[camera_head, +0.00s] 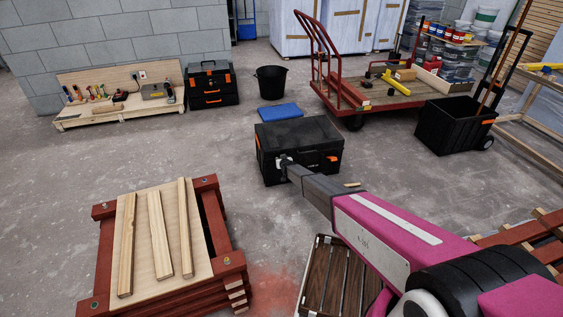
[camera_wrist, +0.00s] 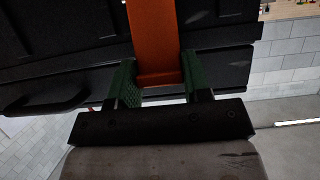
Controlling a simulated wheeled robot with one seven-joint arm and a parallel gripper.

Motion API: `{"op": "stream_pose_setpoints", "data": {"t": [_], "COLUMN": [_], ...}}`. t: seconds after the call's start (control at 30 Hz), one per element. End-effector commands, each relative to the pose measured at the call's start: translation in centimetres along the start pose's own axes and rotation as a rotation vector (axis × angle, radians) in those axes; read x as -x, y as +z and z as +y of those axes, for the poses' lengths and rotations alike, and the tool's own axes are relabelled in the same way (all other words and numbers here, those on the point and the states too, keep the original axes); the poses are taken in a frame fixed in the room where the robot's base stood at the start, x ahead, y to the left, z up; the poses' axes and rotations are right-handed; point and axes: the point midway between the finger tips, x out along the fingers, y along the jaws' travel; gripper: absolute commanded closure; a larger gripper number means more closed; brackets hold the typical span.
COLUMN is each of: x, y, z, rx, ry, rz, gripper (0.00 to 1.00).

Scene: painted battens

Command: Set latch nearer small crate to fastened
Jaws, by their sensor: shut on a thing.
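A black toolbox (camera_head: 300,135) with a closed-looking lid stands on the floor in the middle of the head view. One orange latch (camera_head: 332,158) shows at the right of its front. My gripper (camera_head: 283,161) is at the left part of that front and hides what it holds there. In the wrist view, an orange latch (camera_wrist: 155,40) runs between the two green fingers of my gripper (camera_wrist: 159,82), which is shut on it. I cannot tell whether this latch is fastened. A slatted wooden crate (camera_head: 322,272) lies below my arm, partly hidden.
A blue lid-like slab (camera_head: 280,112) and a black bucket (camera_head: 271,82) are behind the toolbox. A red timber stack with pale battens (camera_head: 160,235) stands at front left. A red cart (camera_head: 390,95) and black wheeled bin (camera_head: 452,125) are at right. Floor left of the toolbox is clear.

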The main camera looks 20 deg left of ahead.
Motion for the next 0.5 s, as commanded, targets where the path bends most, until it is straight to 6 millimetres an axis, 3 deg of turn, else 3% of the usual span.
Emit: {"op": "stream_pose_setpoints", "data": {"t": [0.13,0.17,0.23,0.5], "x": [0.02,0.02,0.02,0.02], "y": [0.14,0.14,0.12,0.05], "z": [0.01,0.01,0.0,0.0], "rx": [-0.001,-0.001,-0.001,0.0], "ry": [0.0,0.0,0.0,0.0], "rz": [-0.003,-0.002,-0.002,0.0], "gripper": [0.98,0.52,0.3,0.3]}}
